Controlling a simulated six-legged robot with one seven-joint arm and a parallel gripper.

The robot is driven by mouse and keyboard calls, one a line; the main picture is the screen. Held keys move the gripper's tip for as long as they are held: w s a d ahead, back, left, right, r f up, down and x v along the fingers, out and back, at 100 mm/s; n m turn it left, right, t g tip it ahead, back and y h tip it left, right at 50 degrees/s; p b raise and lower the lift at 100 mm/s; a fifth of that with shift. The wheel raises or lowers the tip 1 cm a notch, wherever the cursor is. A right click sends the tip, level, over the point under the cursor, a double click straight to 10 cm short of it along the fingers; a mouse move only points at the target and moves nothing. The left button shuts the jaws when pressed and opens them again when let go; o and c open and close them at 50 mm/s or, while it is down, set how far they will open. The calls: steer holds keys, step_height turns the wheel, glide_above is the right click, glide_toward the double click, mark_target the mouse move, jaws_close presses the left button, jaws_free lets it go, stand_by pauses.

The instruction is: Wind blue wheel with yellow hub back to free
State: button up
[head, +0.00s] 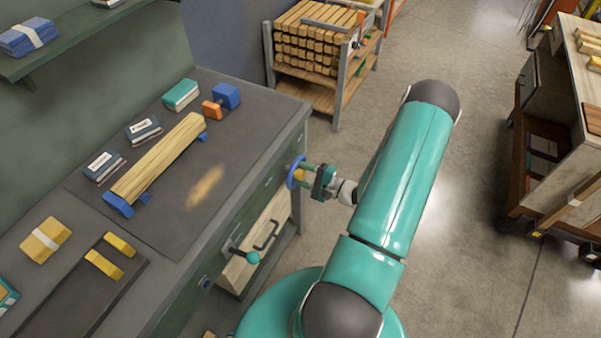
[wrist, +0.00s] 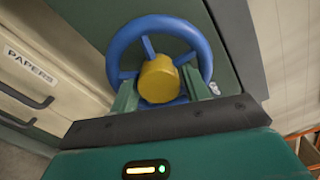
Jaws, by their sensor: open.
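In the wrist view my gripper (wrist: 160,88) is open, with one green finger on each side of the hub. I cannot tell whether the fingers touch the hub or the spokes. The lower part of the wheel is hidden behind the hub and fingers.
A drawer front labelled PAPERS (wrist: 27,67) lies left of the wheel. A lever with a teal ball (head: 252,258) sticks out from the bench front. Open floor (head: 480,130) lies to the right.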

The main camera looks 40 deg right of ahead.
steer(key=v, duration=1.3)
steer(key=shift+s, duration=0.35)
steer(key=shift+r, duration=0.1)
steer(key=w+a+r+n+g+y, duration=0.2)
steer(key=w+a+r+n+g, duration=0.2)
steer(key=a+r+n+g, duration=0.4)
steer(key=w+a+r+n+g+y, duration=0.25)
steer(key=a+r+g, duration=0.35)
steer(key=a+r, duration=0.3)
steer(key=s+a+r+n+t+h, duration=0.1)
steer(key=s+a+r+n+h, duration=0.1)
steer(key=a+r+n+h, duration=0.2)
steer(key=s+a+r+n+t+h, duration=0.1)
steer(key=s+a+r+n+h, duration=0.2)
steer(key=a+r+h, duration=0.3)
steer(key=a+r+n, duration=0.1)
steer(key=a+r, duration=0.3)
steer(key=r, duration=0.4)
steer(key=shift+a+t+h, duration=0.3)
steer(key=shift+a+h, duration=0.05)
steer(key=shift+r+n, duration=0.1)
steer(key=shift+n, duration=0.15)
